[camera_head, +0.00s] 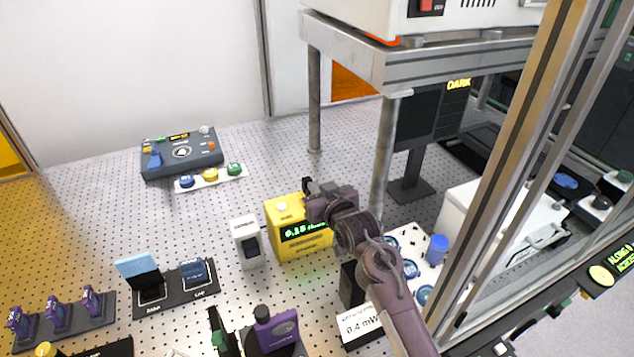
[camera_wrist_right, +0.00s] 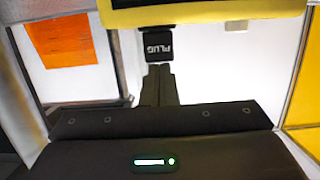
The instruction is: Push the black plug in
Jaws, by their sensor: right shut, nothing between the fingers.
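The black plug (camera_wrist_right: 159,45), marked PLUG upside down in the right wrist view, sits against the edge of a yellow box (camera_wrist_right: 205,12). The shut, empty fingers of my right gripper (camera_wrist_right: 160,72) are in line with the plug, their tips close to it; I cannot tell whether they touch. In the head view the yellow box (camera_head: 302,243) has a green lit readout, and my right gripper (camera_head: 312,194) is at its upper right side. I cannot clearly separate the plug from the fingers there. My left gripper is not in view.
A white device (camera_head: 247,242) stands just left of the yellow box. A metal table leg (camera_head: 382,160) rises close to the right of my gripper. A white plate with blue round parts (camera_head: 411,267) lies to the right.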

